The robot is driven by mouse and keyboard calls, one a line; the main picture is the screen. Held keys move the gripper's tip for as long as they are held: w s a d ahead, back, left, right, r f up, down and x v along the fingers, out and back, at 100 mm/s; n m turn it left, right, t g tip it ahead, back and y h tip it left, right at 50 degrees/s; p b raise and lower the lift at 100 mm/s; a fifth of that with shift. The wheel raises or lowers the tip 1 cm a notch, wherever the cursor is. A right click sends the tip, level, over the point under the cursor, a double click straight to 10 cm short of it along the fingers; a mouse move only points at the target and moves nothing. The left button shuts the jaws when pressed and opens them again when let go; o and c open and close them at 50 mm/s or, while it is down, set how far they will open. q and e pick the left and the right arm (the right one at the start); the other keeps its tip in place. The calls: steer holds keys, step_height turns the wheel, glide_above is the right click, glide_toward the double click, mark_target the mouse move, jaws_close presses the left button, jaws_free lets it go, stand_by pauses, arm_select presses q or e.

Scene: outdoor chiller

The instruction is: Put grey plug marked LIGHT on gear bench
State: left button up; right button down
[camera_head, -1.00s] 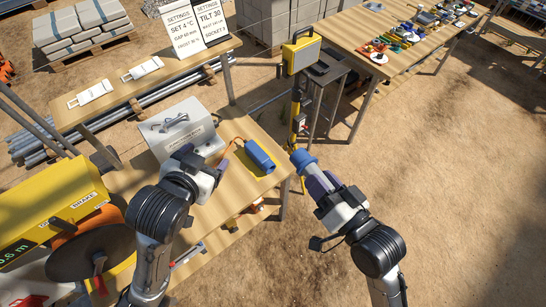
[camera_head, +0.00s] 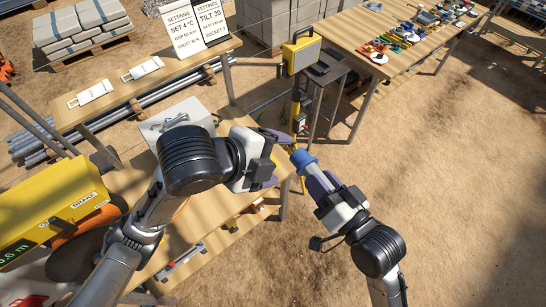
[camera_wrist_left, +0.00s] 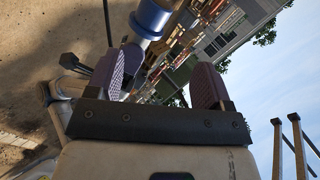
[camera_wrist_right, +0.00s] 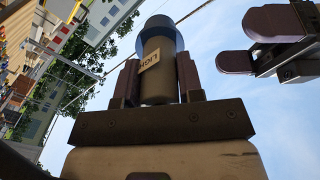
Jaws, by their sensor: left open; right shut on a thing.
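The grey plug marked LIGHT (camera_wrist_right: 155,72) has a blue collar and is held between the fingers of my right gripper (camera_wrist_right: 158,80). In the head view its blue end (camera_head: 303,160) points up and left, beyond the right edge of the near wooden bench. My right gripper (camera_head: 318,180) is shut on it in mid-air. My left gripper (camera_head: 280,153) is open and empty, with its fingers close to the plug's blue end. In the left wrist view the blue end (camera_wrist_left: 150,18) is just ahead of the open fingers (camera_wrist_left: 165,80). I cannot tell whether they touch.
The near bench (camera_head: 210,205) carries a grey-white box (camera_head: 175,118), partly behind my left arm. A yellow box (camera_head: 302,52) stands at a small dark table. A far wooden bench (camera_head: 360,25) holds several small coloured items. Setting signs (camera_head: 183,35) stand at back left. Bare ground lies right.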

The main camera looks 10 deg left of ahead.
mark_target(303, 161)
arm_select(q)
steer(key=w+d+f+m, duration=0.1)
steer(key=d+f, duration=0.1)
steer(key=w+d+f+m, duration=0.2)
steer(key=d+f, duration=0.1)
steer(key=w+d+f+m, duration=0.1)
steer(key=w+d+f, duration=0.1)
steer(key=shift+d+f, duration=0.3)
steer(key=shift+f, duration=0.1)
stand_by(0.5)
steer(key=shift+c, duration=0.4)
steer(key=shift+w+r, duration=0.1)
steer(key=shift+r, duration=0.1)
steer(key=c, duration=0.8)
arm_select(e)
steer(key=shift+a+f, duration=0.15)
steer(key=c, duration=1.1)
jaws_free()
arm_select(q)
steer(key=shift+f, duration=0.1)
arm_select(e)
steer(key=o, duration=0.4)
arm_select(q)
steer(key=shift+f, duration=0.1)
arm_select(e)
steer(key=shift+r, duration=0.2)
